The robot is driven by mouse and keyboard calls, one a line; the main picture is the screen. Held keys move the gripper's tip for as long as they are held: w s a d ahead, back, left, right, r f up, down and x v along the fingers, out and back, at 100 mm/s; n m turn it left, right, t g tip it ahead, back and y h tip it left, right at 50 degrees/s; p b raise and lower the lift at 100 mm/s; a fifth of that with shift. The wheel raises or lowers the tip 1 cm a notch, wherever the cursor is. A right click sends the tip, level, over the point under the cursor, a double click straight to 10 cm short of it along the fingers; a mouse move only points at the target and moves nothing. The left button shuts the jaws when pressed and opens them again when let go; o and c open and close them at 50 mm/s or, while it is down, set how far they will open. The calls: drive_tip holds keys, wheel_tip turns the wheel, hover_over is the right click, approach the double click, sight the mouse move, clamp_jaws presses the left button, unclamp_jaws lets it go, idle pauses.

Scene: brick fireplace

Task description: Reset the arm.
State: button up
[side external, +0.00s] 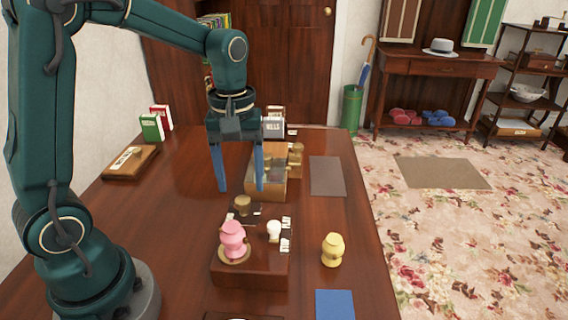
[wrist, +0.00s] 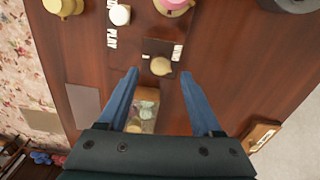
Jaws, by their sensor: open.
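My gripper (side external: 238,188) is open and empty, with two blue fingers pointing down above the wooden table (side external: 180,215). In the wrist view my gripper (wrist: 161,102) has its fingers wide apart with nothing held between them. A wooden box (side external: 266,188) with an open top sits behind the fingers. Its contents are partly hidden by my gripper.
A dark red block (side external: 250,275) carries a pink piece (side external: 233,240) and a white piece (side external: 273,230). A yellow piece (side external: 332,249) stands to its right. A grey mat (side external: 327,176) and blue mat (side external: 335,304) lie along the right side. Green and red books (side external: 151,127) stand at the left back.

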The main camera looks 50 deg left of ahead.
drive_tip(key=shift+r, duration=0.85)
drive_tip(key=shift+d+r, duration=0.15)
drive_tip(key=shift+r, duration=0.2)
drive_tip(key=s+d+r+m+t, duration=0.1)
drive_tip(key=s+d+m+t, duration=0.1)
drive_tip(key=s+m, duration=0.3)
drive_tip(key=s+d+r+m+t, duration=0.1)
drive_tip(key=s+d+m+t, duration=0.1)
drive_tip(key=s+m, duration=0.3)
drive_tip(key=shift+s+r+t, duration=0.15)
drive_tip(key=shift+r+t, duration=0.2)
drive_tip(key=shift+t, duration=0.45)
